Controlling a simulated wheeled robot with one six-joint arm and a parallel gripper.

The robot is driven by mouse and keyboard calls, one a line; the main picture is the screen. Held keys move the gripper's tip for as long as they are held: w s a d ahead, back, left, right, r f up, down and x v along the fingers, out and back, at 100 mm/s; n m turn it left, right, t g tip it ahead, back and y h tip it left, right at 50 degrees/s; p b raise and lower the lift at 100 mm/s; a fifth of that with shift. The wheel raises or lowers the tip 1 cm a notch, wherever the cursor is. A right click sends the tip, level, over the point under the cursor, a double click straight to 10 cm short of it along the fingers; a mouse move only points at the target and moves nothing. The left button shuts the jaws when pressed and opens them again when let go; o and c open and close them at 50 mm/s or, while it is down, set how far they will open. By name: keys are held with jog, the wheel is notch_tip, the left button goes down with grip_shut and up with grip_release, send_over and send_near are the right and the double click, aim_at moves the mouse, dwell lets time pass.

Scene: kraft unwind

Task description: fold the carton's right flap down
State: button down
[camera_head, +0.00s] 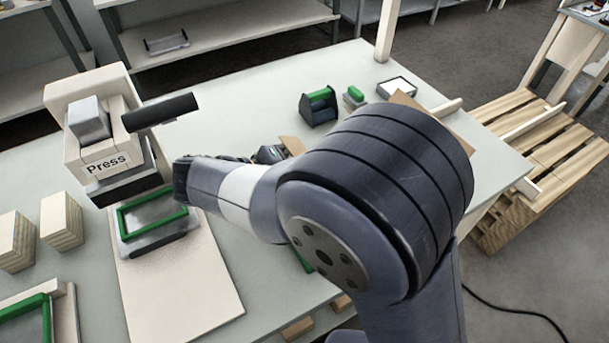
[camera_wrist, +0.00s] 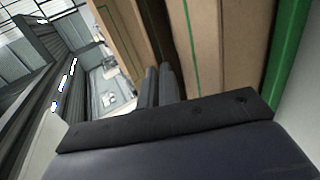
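The carton is mostly hidden behind my arm in the head view. A brown cardboard panel (camera_head: 432,115) shows past the arm's right side, and a small brown piece (camera_head: 293,146) shows to its left. In the wrist view, a brown carton panel with a green line (camera_wrist: 205,50) fills the upper middle. Another brown panel (camera_wrist: 122,35) stands left of it, with a dark gap between them. My gripper (camera_wrist: 158,80) has its two dark fingers close together, at the lower end of that gap. I see nothing between them. Whether they touch the cardboard is unclear.
A press (camera_head: 100,140) stands at the left, with a green-framed tray (camera_head: 150,243) before it. Wooden blocks (camera_head: 60,220) stand further left. A green-handled dark holder (camera_head: 319,106) and a white-topped box (camera_head: 397,88) sit behind the arm. A pallet (camera_head: 545,150) is beyond the table's right edge.

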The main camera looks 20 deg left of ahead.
jog(key=shift+s+a+f+t+h+b, duration=0.1)
jog(key=shift+s+f+t+h+b, duration=0.05)
jog(key=shift+f+t+h+b, duration=0.2)
dwell(0.4)
jog(key=c, duration=1.6)
grip_release()
jog(key=shift+c, duration=0.2)
